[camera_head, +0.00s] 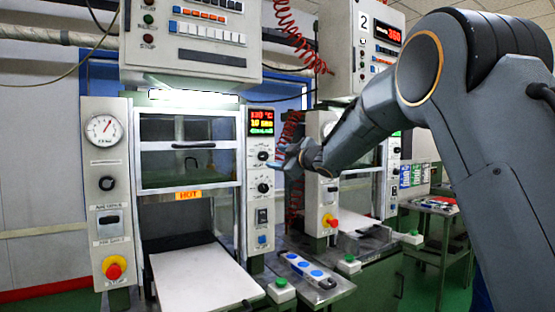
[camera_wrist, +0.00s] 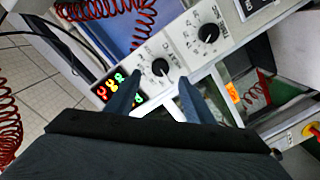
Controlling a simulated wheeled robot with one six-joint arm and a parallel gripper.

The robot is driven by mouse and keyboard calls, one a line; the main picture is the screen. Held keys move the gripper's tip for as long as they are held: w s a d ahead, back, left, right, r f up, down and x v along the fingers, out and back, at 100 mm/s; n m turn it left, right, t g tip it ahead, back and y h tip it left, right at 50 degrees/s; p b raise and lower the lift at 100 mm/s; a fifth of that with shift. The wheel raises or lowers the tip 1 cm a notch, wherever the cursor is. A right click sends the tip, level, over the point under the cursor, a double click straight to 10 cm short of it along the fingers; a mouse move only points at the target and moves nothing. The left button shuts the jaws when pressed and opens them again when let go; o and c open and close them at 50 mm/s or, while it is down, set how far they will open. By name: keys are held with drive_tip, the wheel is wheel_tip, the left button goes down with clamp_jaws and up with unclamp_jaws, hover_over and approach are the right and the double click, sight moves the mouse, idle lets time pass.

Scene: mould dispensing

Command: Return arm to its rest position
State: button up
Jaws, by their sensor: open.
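My arm comes in from the right in the head view and reaches left. My gripper (camera_head: 284,160) is in the air in front of the right side panel of the near press (camera_head: 190,151). In the wrist view my gripper (camera_wrist: 157,84) shows two dark fingers, apart, with nothing between them. Beyond the fingers are the panel's black knob (camera_wrist: 160,67) and its lit display (camera_wrist: 113,88). I cannot tell the exact gap between the fingers and the panel.
A white plate (camera_head: 203,277) juts out from the near press. A small shelf (camera_head: 335,291) carries a strip with blue round spots (camera_head: 308,269). Green-based buttons stand nearby. A second press, numbered 2, is behind my arm. Red coiled hoses (camera_head: 300,38) hang above.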

drive_tip(key=shift+d+f, duration=0.1)
drive_tip(key=s+d+f+m+g+h, duration=0.3)
drive_tip(key=s+d+f+m+h, duration=0.2)
drive_tip(key=s+d+f, duration=0.55)
drive_tip(key=s+d+f+m+g+h, duration=0.2)
drive_tip(key=s+d+f+m+h, duration=0.45)
drive_tip(key=f, duration=0.65)
drive_tip(key=s+d+f+m+g, duration=0.1)
drive_tip(key=s+f, duration=0.4)
drive_tip(key=s, duration=0.6)
drive_tip(key=s+d+f+m+g+y, duration=0.1)
drive_tip(key=s+f+g, duration=0.4)
drive_tip(key=s, duration=0.7)
drive_tip(key=s+d+f+m+g, duration=0.2)
drive_tip(key=s+f, duration=0.3)
drive_tip(key=s, duration=0.6)
drive_tip(key=shift+s+d+f+g+y, duration=0.4)
drive_tip(key=shift+d+g, duration=0.3)
drive_tip(key=shift+d, duration=0.1)
drive_tip(key=shift+m, duration=0.25)
